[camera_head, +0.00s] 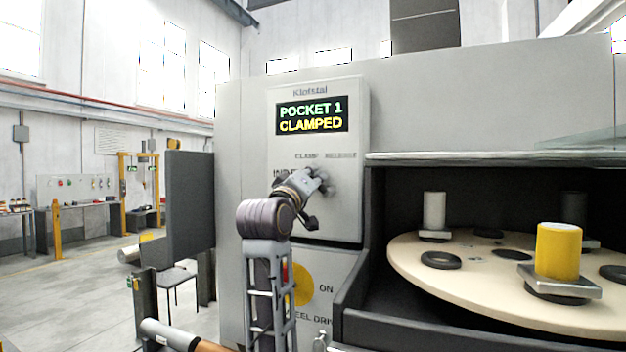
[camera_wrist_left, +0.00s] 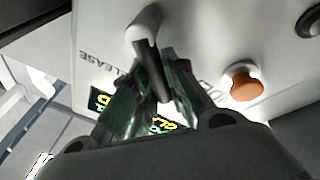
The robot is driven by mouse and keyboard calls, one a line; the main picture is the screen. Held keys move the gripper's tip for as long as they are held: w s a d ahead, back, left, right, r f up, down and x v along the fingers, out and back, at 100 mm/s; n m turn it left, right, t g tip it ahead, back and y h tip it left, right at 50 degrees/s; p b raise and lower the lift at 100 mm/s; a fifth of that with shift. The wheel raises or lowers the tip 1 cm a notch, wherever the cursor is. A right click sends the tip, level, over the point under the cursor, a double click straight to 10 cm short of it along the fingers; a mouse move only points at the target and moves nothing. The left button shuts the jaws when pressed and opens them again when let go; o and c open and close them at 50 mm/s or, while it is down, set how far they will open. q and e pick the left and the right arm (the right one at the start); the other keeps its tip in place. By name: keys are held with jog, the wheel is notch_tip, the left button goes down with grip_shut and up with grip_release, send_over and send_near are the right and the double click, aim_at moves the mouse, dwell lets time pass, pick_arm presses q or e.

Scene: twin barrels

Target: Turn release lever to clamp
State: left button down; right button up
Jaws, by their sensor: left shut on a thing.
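The release lever (camera_wrist_left: 146,45) shows in the left wrist view as a pale rounded hub with a dark handle running down between my fingers. My left gripper (camera_wrist_left: 155,92) is shut on that handle. In the head view my left gripper (camera_head: 318,183) is at the grey control panel (camera_head: 350,120), just below the "CLAMP" and "RELEASE" labels, and mostly hides the lever. The panel's display (camera_head: 311,118) reads "POCKET 1 CLAMPED". My right gripper is not in view.
An orange button (camera_wrist_left: 243,84) sits beside the lever in the wrist view. Right of the panel, a round pale wheel (camera_head: 470,285) carries a yellow cylinder (camera_head: 558,250) and a light grey cylinder (camera_head: 434,212). A dark upright panel (camera_head: 190,205) stands at the left.

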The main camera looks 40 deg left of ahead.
pick_arm(q)
jog(key=shift+f, duration=0.1)
jog(key=c, duration=1.4)
grip_release()
jog(key=shift+s, duration=0.1)
jog(key=shift+v, duration=3.65)
